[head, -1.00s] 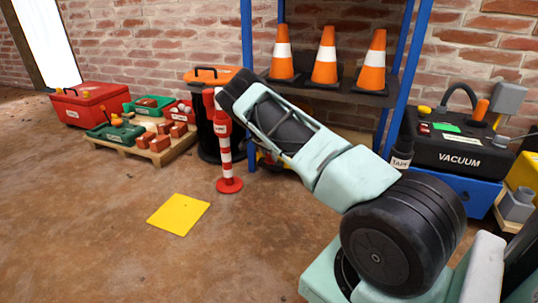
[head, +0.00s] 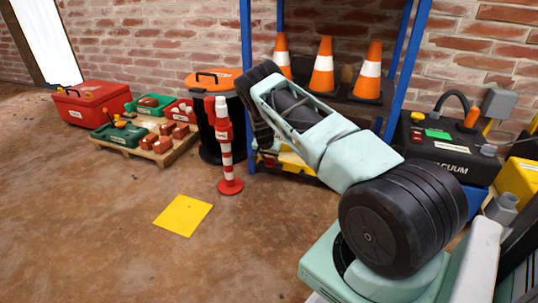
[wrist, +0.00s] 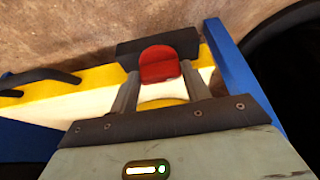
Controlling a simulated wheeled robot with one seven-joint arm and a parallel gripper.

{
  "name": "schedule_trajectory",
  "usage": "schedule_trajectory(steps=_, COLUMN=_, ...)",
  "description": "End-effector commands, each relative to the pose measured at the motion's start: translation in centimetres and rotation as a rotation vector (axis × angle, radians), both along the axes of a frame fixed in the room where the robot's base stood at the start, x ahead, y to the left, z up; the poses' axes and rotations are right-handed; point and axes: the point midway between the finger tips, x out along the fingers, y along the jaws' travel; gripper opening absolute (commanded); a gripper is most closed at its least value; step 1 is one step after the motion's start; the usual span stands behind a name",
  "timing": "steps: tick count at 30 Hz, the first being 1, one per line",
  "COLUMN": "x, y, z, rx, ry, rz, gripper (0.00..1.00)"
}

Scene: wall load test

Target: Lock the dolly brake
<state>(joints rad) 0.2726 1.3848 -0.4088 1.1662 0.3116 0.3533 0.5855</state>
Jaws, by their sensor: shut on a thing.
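In the wrist view my gripper (wrist: 160,82) is shut on a red, rounded tab (wrist: 158,64), with one grey finger on each side. A dark block lies just behind the tab. In the head view my arm reaches toward the blue-framed shelf, and its own links hide the fingertips and the tab. I cannot tell whether the tab is the dolly brake. A low wooden platform (head: 160,157) at the left carries bins and bricks; I cannot tell whether it is the dolly.
A red-and-white post (head: 226,160) and a black bin with an orange lid (head: 212,82) stand left of the shelf. Cones (head: 322,62) fill the shelf. A vacuum (head: 440,140) stands right. Floor around the yellow square (head: 183,215) is clear.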

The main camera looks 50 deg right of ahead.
Motion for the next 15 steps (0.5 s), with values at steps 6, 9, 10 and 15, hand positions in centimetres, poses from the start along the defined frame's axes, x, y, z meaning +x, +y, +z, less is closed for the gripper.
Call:
schedule_trajectory(steps=6, x=0.01, y=0.1, z=-0.03, rx=0.0, ry=0.003, rz=0.003, gripper=0.24)
schedule_trajectory(steps=9, x=0.01, y=0.08, z=-0.03, rx=0.0, ry=0.002, rz=0.002, gripper=0.56)
schedule_trajectory(steps=10, x=0.01, y=0.08, z=-0.03, rx=0.0, ry=0.002, rz=0.002, gripper=0.56)
schedule_trajectory(steps=15, x=0.01, y=0.05, z=0.0, rx=0.0, ry=0.002, rz=0.001, gripper=0.56)
